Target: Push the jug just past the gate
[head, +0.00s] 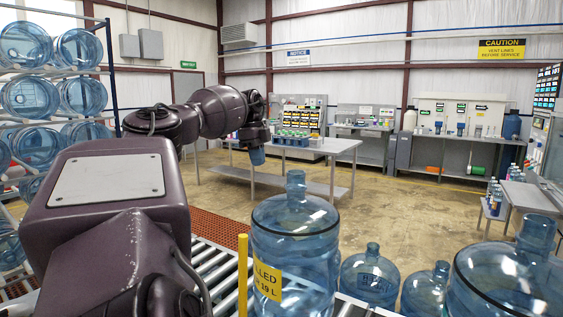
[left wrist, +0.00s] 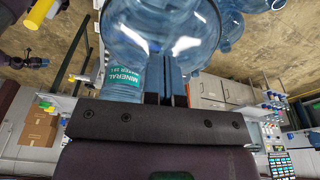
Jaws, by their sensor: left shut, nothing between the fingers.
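The blue, see-through jug (head: 295,235) stands upright on the roller conveyor (head: 215,262), with a yellow "FILLED" label facing me. A yellow post (head: 243,275), which looks like part of the gate, stands close to the jug's left side. My left gripper (head: 257,157) points down above and behind the jug, just left of its neck in the head view. In the left wrist view its fingers (left wrist: 166,80) are together and empty, in front of blue jug plastic (left wrist: 180,25) and beside a green "MINERAL" label (left wrist: 125,75). I cannot tell whether they touch. My right gripper is out of view.
More jugs stand at the right: one behind (head: 370,275), a smaller-looking one (head: 427,290) and a large near one (head: 510,275). A jug rack (head: 55,70) stands at the left. A grey table (head: 345,145) is beyond, with open floor between.

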